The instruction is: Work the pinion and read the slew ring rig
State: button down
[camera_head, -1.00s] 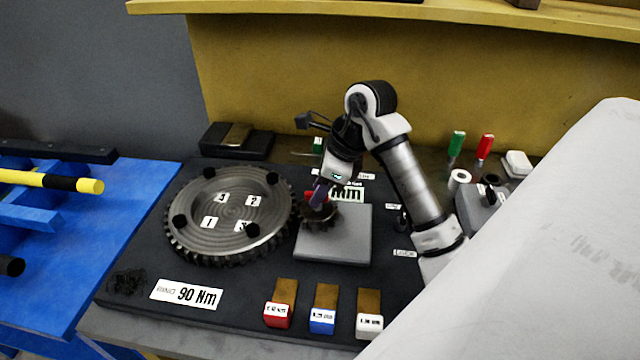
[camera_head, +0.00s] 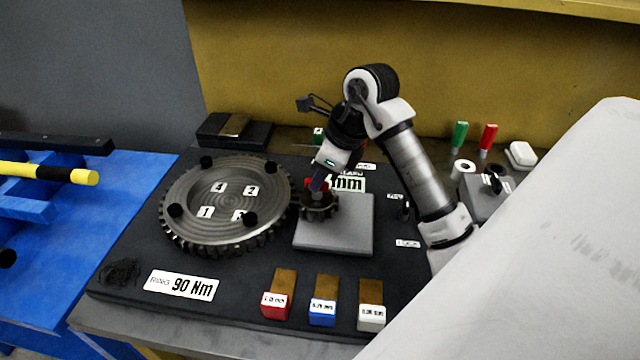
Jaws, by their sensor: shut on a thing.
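The large toothed slew ring (camera_head: 225,235) lies flat on the dark base plate, with black knobs around its rim and number tags on its face. The small pinion (camera_head: 318,212) sits at the ring's right edge, beside a grey block (camera_head: 345,238). My gripper (camera_head: 317,190) comes down from above onto the pinion's top and is shut on it; its fingertips partly hide the pinion. A label reading "RING 90 Nm" (camera_head: 181,285) lies in front of the ring. Another label ending in "mm" (camera_head: 350,184) is partly hidden behind my gripper.
Red (camera_head: 276,304), blue (camera_head: 323,312) and white (camera_head: 370,317) tagged blocks stand at the plate's front. Green (camera_head: 459,135) and red (camera_head: 487,139) markers stand at the back right. A black tray (camera_head: 233,131) is behind the ring. A blue bench (camera_head: 95,220) holds a yellow-black bar (camera_head: 48,173).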

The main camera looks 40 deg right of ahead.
jog(key=m+b, duration=0.2)
jog(key=shift+f+h+b, duration=0.15)
jog(key=shift+h+b, duration=0.25)
jog(key=shift+a+r+m+t, duration=0.1)
jog(key=shift+r+m+t, duration=0.2)
jog(key=shift+m, duration=0.1)
jog(key=c, duration=1.5)
grip_release()
jog(key=shift+f, duration=0.1)
jog(key=shift+o, duration=0.2)
jog(key=b+v, duration=0.2)
jog(key=v, duration=1.2)
jog(key=shift+a, duration=0.15)
